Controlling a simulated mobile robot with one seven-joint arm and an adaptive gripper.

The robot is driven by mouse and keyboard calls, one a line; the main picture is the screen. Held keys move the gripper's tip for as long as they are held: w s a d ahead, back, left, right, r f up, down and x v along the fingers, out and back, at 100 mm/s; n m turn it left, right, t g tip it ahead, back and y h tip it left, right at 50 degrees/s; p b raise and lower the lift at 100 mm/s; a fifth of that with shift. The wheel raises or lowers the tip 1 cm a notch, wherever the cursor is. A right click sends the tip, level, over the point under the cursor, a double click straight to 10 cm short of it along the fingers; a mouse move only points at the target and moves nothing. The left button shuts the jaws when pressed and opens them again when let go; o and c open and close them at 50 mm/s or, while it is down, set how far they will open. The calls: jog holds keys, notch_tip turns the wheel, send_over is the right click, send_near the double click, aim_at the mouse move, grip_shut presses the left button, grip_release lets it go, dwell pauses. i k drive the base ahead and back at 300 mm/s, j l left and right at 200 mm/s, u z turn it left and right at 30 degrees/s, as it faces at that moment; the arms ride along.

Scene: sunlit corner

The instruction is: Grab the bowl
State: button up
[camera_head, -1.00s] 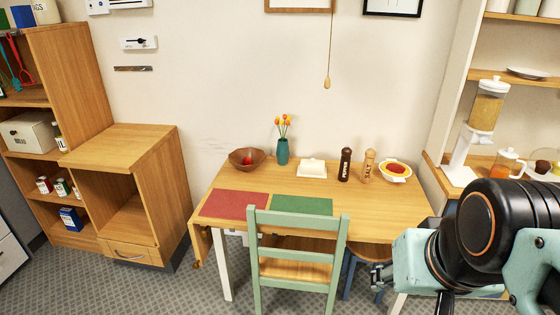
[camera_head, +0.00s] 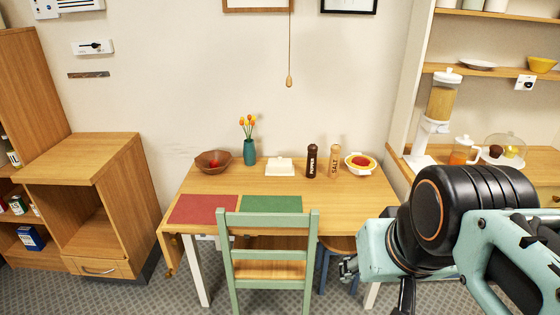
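A brown bowl (camera_head: 204,164) with something red in it stands at the back left of the wooden table (camera_head: 335,208). A smaller white and yellow bowl (camera_head: 347,165) with red contents stands at the back right of the table. A yellow bowl (camera_head: 541,64) sits on the wall shelf at the upper right. Which bowl the task means, I cannot tell. My gripper (camera_head: 348,269) is at the lower right, low in front of the table and apart from every bowl. Its fingers are small and partly hidden, so its opening cannot be read.
A green chair (camera_head: 268,218) stands at the table's front. A vase of tulips (camera_head: 249,151), a white butter dish (camera_head: 280,167), a pepper mill (camera_head: 311,162) and a salt mill (camera_head: 334,162) stand between the table's bowls. A wooden cabinet (camera_head: 92,148) stands left.

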aim_at(541, 65)
jog(key=z, duration=1.35)
jog(key=i+l+z, duration=0.2)
jog(key=i+z, duration=0.25)
jog(key=i, duration=0.2)
jog(key=i+l+z, duration=0.1)
jog(key=i+z, duration=0.2)
jog(key=i, duration=0.8)
jog(key=i+l+u, duration=0.15)
jog(key=i, duration=0.4)
jog(key=i+u, duration=0.2)
jog(key=i, duration=0.4)
jog(key=i+l+u, duration=0.15)
jog(key=i+u, duration=0.25)
jog(key=i+l+u, duration=0.15)
jog(key=u, duration=0.3)
jog(key=i+l+u, duration=0.2)
jog(key=l+u, duration=0.2)
jog(key=i+l+u, duration=0.2)
jog(key=u, duration=0.25)
jog(key=k+l, duration=0.05)
jog(key=l, duration=0.05)
